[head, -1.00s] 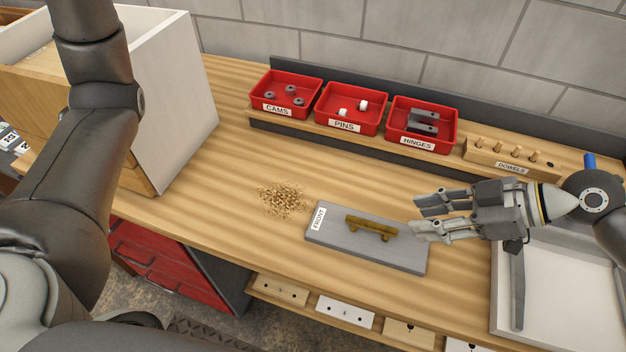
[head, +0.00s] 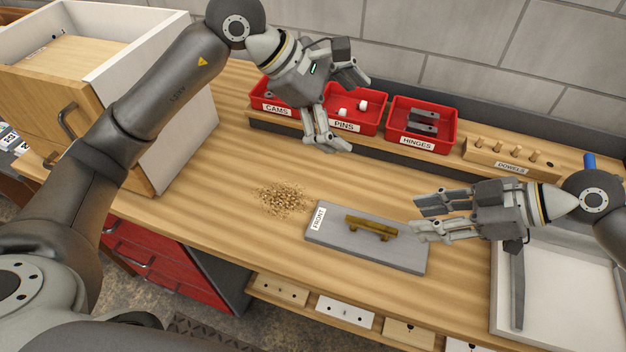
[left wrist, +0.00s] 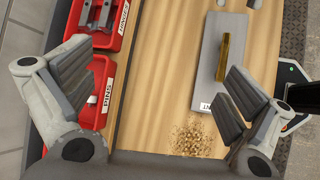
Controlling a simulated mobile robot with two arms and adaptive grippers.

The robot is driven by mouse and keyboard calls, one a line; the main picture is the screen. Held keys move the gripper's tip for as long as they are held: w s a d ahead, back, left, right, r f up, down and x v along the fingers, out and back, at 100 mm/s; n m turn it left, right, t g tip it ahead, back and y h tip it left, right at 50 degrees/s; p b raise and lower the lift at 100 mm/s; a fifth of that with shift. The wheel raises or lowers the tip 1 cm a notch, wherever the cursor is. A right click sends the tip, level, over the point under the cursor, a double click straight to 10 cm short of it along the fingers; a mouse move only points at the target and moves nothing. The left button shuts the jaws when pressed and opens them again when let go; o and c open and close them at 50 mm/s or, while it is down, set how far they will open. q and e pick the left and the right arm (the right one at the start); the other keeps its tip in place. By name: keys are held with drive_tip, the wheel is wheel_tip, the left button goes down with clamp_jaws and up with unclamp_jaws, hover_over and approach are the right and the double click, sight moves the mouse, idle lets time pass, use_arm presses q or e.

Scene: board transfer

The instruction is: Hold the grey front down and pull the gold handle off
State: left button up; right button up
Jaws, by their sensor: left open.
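The grey front (head: 342,245) lies flat on the bench, with a "FRONT" label at its left end. The gold handle (head: 370,228) stands on its upper face. Both also show in the left wrist view, the front (left wrist: 229,75) and the handle (left wrist: 223,58). My left gripper (head: 352,115) is open and empty, above the bench and in front of the pins tray, up and left of the front. My right gripper (head: 416,218) has its fingers apart beside the handle's right end, over or near the front's right part. Its height above the front is hard to tell.
Red trays of cams (head: 262,106), pins (head: 372,122) and hinges (head: 450,135) stand on a shelf at the back, beside a dowel block (head: 480,158). Wood shavings (head: 282,198) lie left of the front. A white tray (head: 560,325) is at right, a drawer cabinet (head: 190,110) at left.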

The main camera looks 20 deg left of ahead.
sight(335, 223)
use_arm(q)
drive_tip(key=s+a+f+n+g+y, duration=0.1)
drive_tip(key=s+a+f+g+y, duration=0.25)
drive_tip(key=s+f, duration=0.55)
drive_tip(key=x, duration=0.4)
drive_tip(key=w+x, duration=0.1)
drive_tip(key=x, duration=0.7)
drive_tip(key=shift+w+f, duration=0.2)
drive_tip(key=shift+f, duration=0.15)
drive_tip(key=c, duration=1.1)
use_arm(e)
drive_tip(key=shift+c, duration=0.6)
drive_tip(key=shift+a+f, duration=0.4)
drive_tip(key=shift+f, duration=0.2)
drive_tip(key=shift+x, duration=4.35)
